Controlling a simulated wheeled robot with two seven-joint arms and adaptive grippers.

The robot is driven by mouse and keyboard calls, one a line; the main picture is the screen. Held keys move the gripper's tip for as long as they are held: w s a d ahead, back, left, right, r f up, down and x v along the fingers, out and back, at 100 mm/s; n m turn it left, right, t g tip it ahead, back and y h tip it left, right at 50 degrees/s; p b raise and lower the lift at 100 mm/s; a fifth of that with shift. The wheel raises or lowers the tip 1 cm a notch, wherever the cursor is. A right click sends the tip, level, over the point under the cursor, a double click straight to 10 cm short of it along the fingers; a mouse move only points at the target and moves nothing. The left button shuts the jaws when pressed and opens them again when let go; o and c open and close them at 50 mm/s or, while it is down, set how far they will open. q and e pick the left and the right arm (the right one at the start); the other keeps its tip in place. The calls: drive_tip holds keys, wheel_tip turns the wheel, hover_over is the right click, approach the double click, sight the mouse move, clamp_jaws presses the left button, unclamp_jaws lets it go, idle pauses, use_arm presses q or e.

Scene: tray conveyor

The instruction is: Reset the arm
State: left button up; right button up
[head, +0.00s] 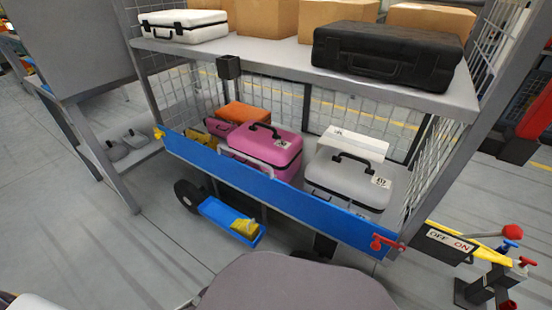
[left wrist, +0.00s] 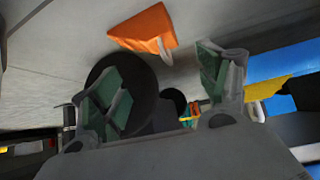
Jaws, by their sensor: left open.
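In the left wrist view my left gripper (left wrist: 167,88) is open. Its two green-padded fingers stand wide apart with nothing between them. A dark round shape, which looks like a wheel, lies behind the fingers. Neither gripper can be made out in the head view, and my right gripper shows in no view.
A cart with a blue front rail (head: 272,190) holds a pink case (head: 262,148), a grey case (head: 350,178) and others. Its upper shelf carries a black case (head: 385,55), a white case (head: 180,26) and boxes.

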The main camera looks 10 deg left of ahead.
use_arm(q)
drive_tip(key=s+d+r+g, duration=0.1)
drive_tip(key=d+r, duration=0.1)
drive_tip(key=r, duration=0.5)
drive_tip(key=d+r+g, duration=0.1)
drive_tip(key=d+r, duration=0.2)
drive_tip(key=r, duration=0.3)
drive_tip(key=s+a+r+n+g+y, duration=0.1)
drive_tip(key=s+a+r+y, duration=0.1)
drive_tip(key=r, duration=0.5)
drive_tip(key=s+a+r+n+g+y, duration=0.1)
drive_tip(key=s+a+r+n, duration=0.1)
drive_tip(key=s+a+r, duration=0.2)
wheel_tip(320, 180, up, 4)
drive_tip(key=shift+s+a+r+y+p, duration=0.15)
drive_tip(key=shift+s+a+y+p, duration=0.3)
drive_tip(key=shift+a, duration=0.5)
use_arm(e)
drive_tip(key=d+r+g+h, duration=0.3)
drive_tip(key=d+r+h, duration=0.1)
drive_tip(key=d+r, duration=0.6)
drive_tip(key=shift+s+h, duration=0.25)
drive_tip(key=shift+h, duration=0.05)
use_arm(q)
drive_tip(key=shift+w+f+g+p, duration=0.25)
drive_tip(key=shift+w+g+p, duration=0.05)
drive_tip(key=shift+p, duration=0.5)
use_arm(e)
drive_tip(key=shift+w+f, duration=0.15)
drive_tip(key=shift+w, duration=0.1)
